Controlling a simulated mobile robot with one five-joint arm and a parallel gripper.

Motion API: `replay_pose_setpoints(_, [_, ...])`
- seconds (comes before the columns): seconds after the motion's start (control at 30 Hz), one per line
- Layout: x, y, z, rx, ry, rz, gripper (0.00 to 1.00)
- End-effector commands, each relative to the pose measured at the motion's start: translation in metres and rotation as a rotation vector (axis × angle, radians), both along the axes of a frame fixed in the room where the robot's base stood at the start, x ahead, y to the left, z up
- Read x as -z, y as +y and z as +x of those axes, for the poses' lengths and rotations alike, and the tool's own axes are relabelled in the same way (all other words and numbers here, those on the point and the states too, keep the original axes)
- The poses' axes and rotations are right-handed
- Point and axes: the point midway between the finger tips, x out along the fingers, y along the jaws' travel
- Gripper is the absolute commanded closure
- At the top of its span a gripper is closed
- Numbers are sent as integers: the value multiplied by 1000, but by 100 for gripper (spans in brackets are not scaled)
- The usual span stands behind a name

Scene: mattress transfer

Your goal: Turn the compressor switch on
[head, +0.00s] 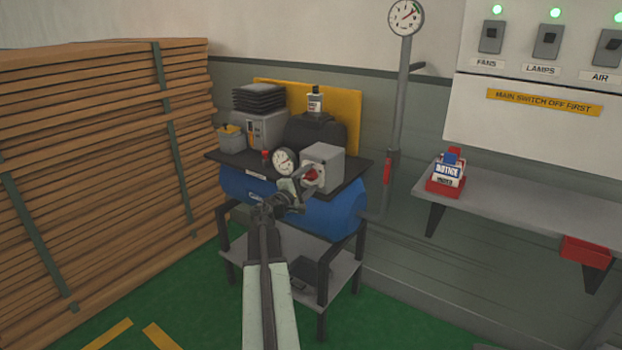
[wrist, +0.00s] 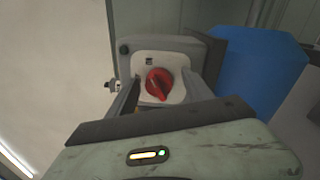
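The compressor (head: 335,222) is a blue tank with a dark top plate, standing on a grey stand. Its switch is a grey box (head: 326,161) with a red rotary knob (head: 310,174) on the front. In the wrist view the red knob (wrist: 160,84) sits on a pale plate (wrist: 180,62), its raised grip slanting. My gripper (head: 297,187) is at the front of the box. In the wrist view the gripper (wrist: 163,88) has its fingers apart, one on each side of the knob. I cannot tell whether they touch it.
A round gauge (head: 285,161) stands just left of the switch box. Stacked timber (head: 100,150) fills the left side. A grey wall shelf (head: 520,208) with a red card holder (head: 446,186) is at the right. A wall panel (head: 530,80) carries several switches.

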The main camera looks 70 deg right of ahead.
Motion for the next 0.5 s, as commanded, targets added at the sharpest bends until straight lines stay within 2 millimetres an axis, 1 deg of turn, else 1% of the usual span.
replay_pose_setpoints(0.17, [-1,0,2,-3,2,-1,40])
replay_pose_setpoints(0.27, [0,4,2,-5,3,-1,40])
replay_pose_setpoints(0.37, [1,15,4,-5,3,-1,40])
replay_pose_setpoints(0.5, [3,40,7,-5,2,0,40])
